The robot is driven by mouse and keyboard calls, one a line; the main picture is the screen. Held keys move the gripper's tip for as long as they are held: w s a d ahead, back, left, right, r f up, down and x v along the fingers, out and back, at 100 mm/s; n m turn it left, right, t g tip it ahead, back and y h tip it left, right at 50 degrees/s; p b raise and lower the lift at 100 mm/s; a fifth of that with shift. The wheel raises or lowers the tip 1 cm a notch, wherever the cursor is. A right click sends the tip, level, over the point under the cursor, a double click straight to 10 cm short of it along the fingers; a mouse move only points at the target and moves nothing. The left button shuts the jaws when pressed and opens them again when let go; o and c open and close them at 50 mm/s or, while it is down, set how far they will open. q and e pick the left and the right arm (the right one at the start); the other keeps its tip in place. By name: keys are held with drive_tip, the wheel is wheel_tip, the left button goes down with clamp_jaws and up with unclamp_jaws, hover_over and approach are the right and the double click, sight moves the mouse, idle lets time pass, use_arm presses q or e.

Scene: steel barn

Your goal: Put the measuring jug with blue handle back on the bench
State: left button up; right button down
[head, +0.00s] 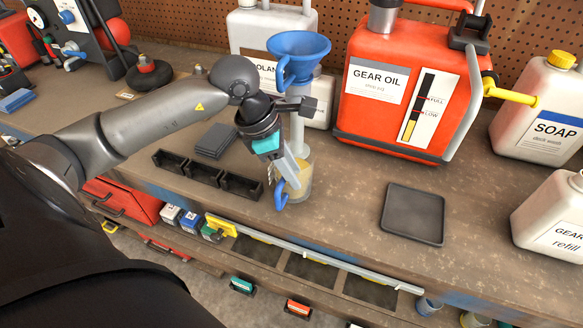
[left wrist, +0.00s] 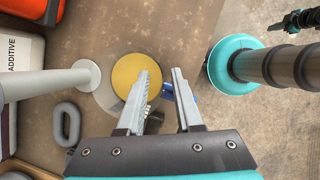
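The measuring jug (head: 304,183) is clear, holds yellow liquid and has a blue handle (head: 280,196). In the head view it appears upright at the front edge of the bench (head: 345,205), its handle towards the front. My left gripper (head: 289,176) is over the handle side of the jug and partly covers it. In the left wrist view, the yellow liquid (left wrist: 127,77) shows round below the fingers. My left gripper (left wrist: 164,72) is open there, with part of the blue handle (left wrist: 167,90) between its fingers.
A blue funnel (head: 298,46) on a pale stem is just behind the jug. A red gear oil can (head: 367,122) stands behind to the right. A dark square tray (head: 413,214) lies right; black open bins (head: 205,177) are left. Bare bench lies between jug and tray.

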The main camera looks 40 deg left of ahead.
use_arm(q)
drive_tip(key=shift+r, duration=0.1)
drive_tip(key=shift+r, duration=0.2)
drive_tip(key=v, duration=1.1)
drive_tip(key=shift+a+r+p, duration=0.15)
drive_tip(key=shift+r+p, duration=0.15)
drive_tip(key=shift+p, duration=0.1)
drive_tip(key=shift+s, duration=0.1)
